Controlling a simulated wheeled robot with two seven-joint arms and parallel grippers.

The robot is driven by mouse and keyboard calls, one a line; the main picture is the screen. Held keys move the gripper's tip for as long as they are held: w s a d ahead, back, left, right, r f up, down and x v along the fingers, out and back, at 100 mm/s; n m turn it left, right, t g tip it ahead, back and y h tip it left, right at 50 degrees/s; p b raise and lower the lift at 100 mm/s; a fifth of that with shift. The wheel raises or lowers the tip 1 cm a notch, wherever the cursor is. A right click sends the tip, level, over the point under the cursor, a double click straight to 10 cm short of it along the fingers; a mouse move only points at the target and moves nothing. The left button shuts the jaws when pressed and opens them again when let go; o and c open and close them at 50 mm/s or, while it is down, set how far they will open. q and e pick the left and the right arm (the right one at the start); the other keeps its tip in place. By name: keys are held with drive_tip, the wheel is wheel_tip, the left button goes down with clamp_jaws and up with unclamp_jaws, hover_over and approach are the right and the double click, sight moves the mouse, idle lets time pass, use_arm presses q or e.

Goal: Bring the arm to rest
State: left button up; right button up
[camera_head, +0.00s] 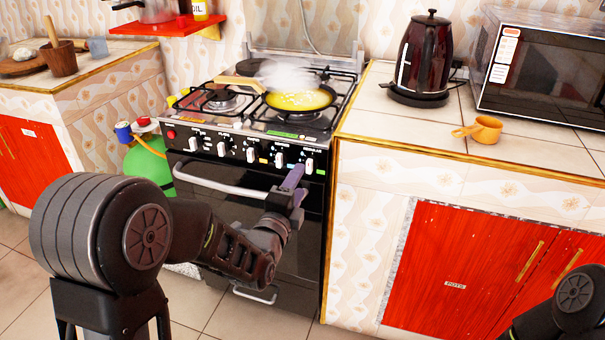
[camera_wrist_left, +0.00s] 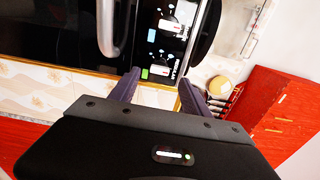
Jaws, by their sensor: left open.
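My left arm reaches in from the left, and its gripper (camera_head: 293,180) is in front of the stove's control panel, near the rightmost knob (camera_head: 309,163). In the left wrist view the two purple fingers of this gripper (camera_wrist_left: 160,80) are apart with nothing between them. The control panel with its knobs (camera_wrist_left: 169,25) lies just beyond the fingertips; whether they touch it I cannot tell. Part of my right arm shows at the lower right of the head view, but its gripper is out of frame.
A pan (camera_head: 299,99) with yellow contents steams on the stove (camera_head: 240,125). The oven handle (camera_head: 215,182) juts out under my left gripper. A green gas bottle (camera_head: 147,163) stands left of the stove. A kettle (camera_head: 422,60), microwave (camera_head: 540,70) and orange cup (camera_head: 485,130) stand on the right counter.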

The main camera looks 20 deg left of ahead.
use_arm(q)
drive_tip(key=shift+s, duration=0.55)
drive_tip(key=shift+n, duration=0.3)
drive_tip(key=s+d+f+n+g, duration=0.2)
drive_tip(key=s+f+n+g, duration=0.15)
drive_tip(key=f, duration=0.35)
drive_tip(key=s+d+f+n+g+h, duration=0.1)
drive_tip(key=s+d+f+n+g, duration=0.1)
drive_tip(key=f+n, duration=0.35)
drive_tip(key=s+d+f+n+g, duration=0.3)
drive_tip(key=f, duration=0.5)
drive_tip(key=s+d+f+n+g+h, duration=0.15)
drive_tip(key=s+f+n+g, duration=0.25)
drive_tip(key=s+f, duration=0.7)
drive_tip(key=s+d+f+n+g+h, duration=0.1)
drive_tip(key=s+d+f+n+g, duration=0.3)
drive_tip(key=s+f, duration=0.75)
wheel_tip(320, 180, up, 21)
drive_tip(key=s+a+p, duration=0.1)
drive_tip(key=s+p, duration=0.1)
drive_tip(key=p, duration=1.6)
drive_tip(key=shift+a+r+g+p, duration=0.15)
drive_tip(key=shift+g+p, duration=0.2)
